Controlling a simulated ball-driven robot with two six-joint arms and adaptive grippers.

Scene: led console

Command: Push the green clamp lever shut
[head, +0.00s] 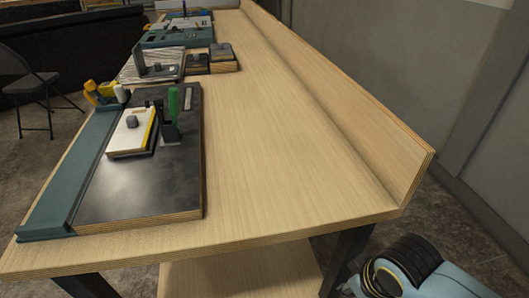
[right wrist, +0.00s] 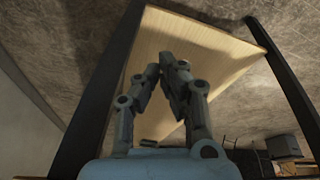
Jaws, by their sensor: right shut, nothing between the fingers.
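The green clamp lever (head: 173,102) stands upright on its dark clamp base (head: 169,133), on a black panel (head: 140,190) at the left side of the bench in the head view. Beside it lies a white block with a yellow edge (head: 131,132). My right gripper (right wrist: 168,62) shows in the right wrist view, shut and empty, with the fingertips together; it is well away from the lever. In the head view only part of my right arm shows at the lower right, off the bench. My left gripper is not in view.
The wooden bench (head: 270,130) is clear right of the panel, with a raised board (head: 350,110) along its right edge. Other fixtures (head: 152,62) stand farther back. A teal rail (head: 70,180) borders the panel. A folding chair (head: 28,85) stands at left.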

